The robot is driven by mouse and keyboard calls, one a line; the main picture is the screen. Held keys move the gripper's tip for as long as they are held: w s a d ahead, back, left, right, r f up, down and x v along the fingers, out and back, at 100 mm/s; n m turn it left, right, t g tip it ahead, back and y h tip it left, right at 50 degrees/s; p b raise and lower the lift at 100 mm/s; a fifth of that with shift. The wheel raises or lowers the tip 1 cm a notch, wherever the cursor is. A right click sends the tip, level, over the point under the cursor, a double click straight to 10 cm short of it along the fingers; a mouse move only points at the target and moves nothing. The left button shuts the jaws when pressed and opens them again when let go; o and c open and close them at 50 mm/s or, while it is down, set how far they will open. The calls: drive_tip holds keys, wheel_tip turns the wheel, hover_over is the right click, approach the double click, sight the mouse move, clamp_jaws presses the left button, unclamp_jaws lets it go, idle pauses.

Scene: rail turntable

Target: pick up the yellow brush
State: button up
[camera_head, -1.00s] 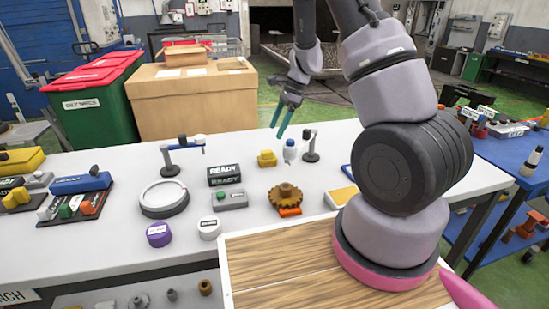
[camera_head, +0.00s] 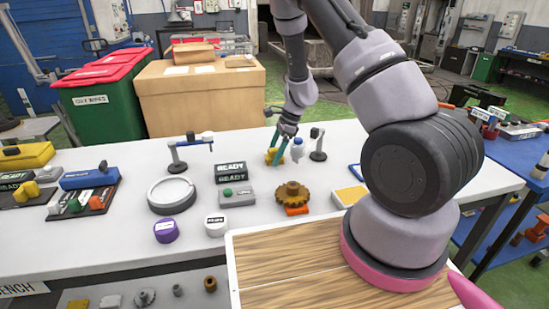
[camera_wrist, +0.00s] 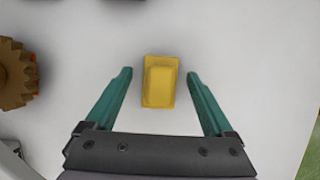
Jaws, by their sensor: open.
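The yellow brush (camera_wrist: 161,83) is a small yellow block with a raised top, lying on the white table. In the wrist view it lies between and slightly beyond the two teal fingertips of my gripper (camera_wrist: 160,74), with clear space on both sides. In the head view the brush (camera_head: 272,157) is partly hidden behind the fingers. My gripper (camera_head: 281,144) is open and points down over it. I cannot tell the exact height of the fingertips above the table.
A brown gear (camera_head: 292,194) stands nearer on the white table (camera_head: 120,235). The READY box (camera_head: 231,173) and a round grey ring (camera_head: 172,195) are to the left.

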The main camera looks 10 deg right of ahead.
sight(274, 149)
clamp_jaws()
drive_tip(key=shift+r, duration=0.1)
wheel_tip(274, 149, up, 10)
drive_tip(key=shift+f, duration=0.1)
idle(0.4)
drive_tip(key=c, duration=1)
unclamp_jaws()
drive_tip(key=shift+c, duration=1.4)
